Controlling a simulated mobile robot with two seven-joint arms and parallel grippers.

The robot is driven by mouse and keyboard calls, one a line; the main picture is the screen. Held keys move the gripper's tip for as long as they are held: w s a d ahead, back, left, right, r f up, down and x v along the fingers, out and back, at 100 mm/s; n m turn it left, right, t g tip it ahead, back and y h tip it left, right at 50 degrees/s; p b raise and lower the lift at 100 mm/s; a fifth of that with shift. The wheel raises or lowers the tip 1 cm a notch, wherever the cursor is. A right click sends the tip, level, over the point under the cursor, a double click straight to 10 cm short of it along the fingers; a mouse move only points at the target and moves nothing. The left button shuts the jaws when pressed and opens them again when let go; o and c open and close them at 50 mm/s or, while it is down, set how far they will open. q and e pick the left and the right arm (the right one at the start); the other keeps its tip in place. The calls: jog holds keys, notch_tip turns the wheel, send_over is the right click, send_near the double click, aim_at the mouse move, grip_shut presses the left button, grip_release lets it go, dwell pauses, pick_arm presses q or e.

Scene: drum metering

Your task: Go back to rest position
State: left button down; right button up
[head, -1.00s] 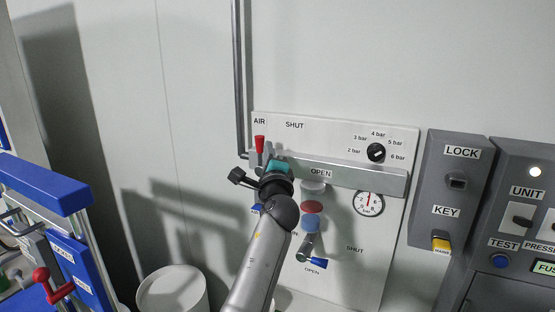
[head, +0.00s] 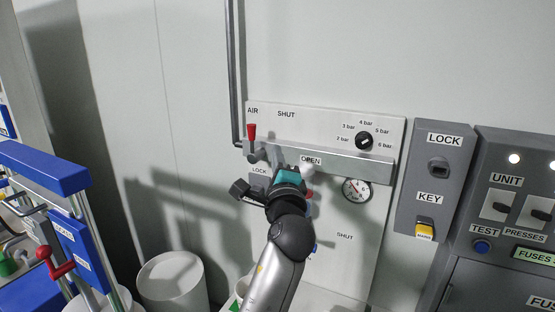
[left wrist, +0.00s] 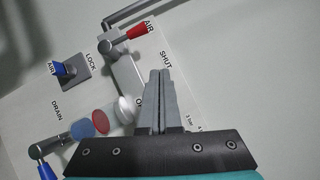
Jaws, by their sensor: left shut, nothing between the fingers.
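My left gripper (head: 303,172) is in front of the white air panel (head: 385,245), below and right of the upright red-handled air lever (head: 252,132). In the left wrist view its two grey fingers (left wrist: 160,72) are together and empty. They appear clear of the red lever (left wrist: 137,31), which is at the upper left there. My arm and gripper hide part of the panel's lower middle in the head view. My right gripper is in neither view.
The panel carries a grey rail (head: 350,158), a black pressure knob (head: 364,140) and a gauge (head: 356,190). A grey lock box (head: 433,180) is to the right. A white bin (head: 172,282) and a blue-topped frame (head: 45,167) are at left.

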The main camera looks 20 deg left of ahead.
pick_arm(q)
jog(key=d+f+g+h+b, duration=0.2)
jog(key=f+h+b, duration=0.1)
jog(key=f, duration=1.1)
jog(key=d+f+g+h+b, duration=0.1)
jog(key=d+f+h+b, duration=0.15)
jog(key=f, duration=1.25)
jog(key=s+d+f+n+g+h+b, duration=0.15)
jog(key=s+f, duration=0.25)
jog(key=f, duration=0.8)
jog(key=s+d+f+n+g+h+b, duration=0.1)
jog(key=s+f+g+b, duration=0.2)
jog(key=f, duration=0.9)
jog(key=s+f+n+g+h+b, duration=0.2)
jog(key=s+f+n+g+b, duration=0.3)
jog(key=s+f, duration=1.8)
jog(key=s+f+n+g+b, duration=0.1)
jog(key=s+f+n, duration=0.1)
jog(key=s+f, duration=0.2)
jog(key=s+a+f+n+g+b, duration=0.1)
jog(key=s+f, duration=0.3)
jog(key=s, duration=0.7)
jog(key=s+f+n+g+b, duration=0.1)
jog(key=s+f+n+g, duration=0.1)
jog(key=s, duration=0.5)
jog(key=shift+s+a+f+n+b, duration=0.15)
jog(key=shift+f+n+b, duration=0.2)
jog(key=shift+f, duration=0.55)
